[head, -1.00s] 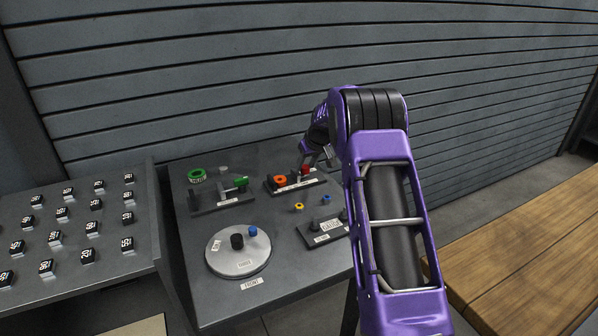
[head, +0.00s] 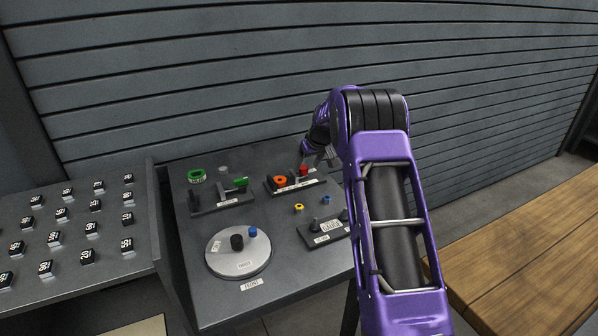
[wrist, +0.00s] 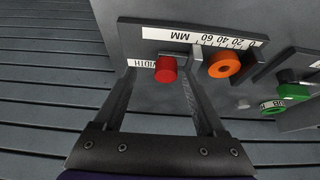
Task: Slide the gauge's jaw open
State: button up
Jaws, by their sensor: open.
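The gauge (head: 293,188) is a dark plate with a white scale strip near the back right of the table. It carries a red knob (head: 304,171) and an orange ring (head: 280,181). My gripper (head: 322,158) is open and empty, just right of the red knob in the head view. In the wrist view the red knob (wrist: 166,69) appears between the fingertips of my gripper (wrist: 162,76); whether they reach around it is unclear. The orange ring (wrist: 222,64) lies outside the right finger.
A fixture with a green knob (head: 240,182) stands left of the gauge. A round grey dial (head: 238,262) and another dark fixture (head: 322,236) are nearer the front. Small yellow (head: 299,208) and blue (head: 326,199) pieces lie between. A slatted wall (head: 220,80) rises behind.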

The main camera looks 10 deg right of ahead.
aim_at(307, 169)
jog(key=shift+w+a+r+p, duration=0.1)
jog(key=shift+r+p, duration=0.6)
jog(key=shift+r, duration=0.3)
jog(key=shift+r+p, duration=1)
jog(key=shift+r, duration=1.1)
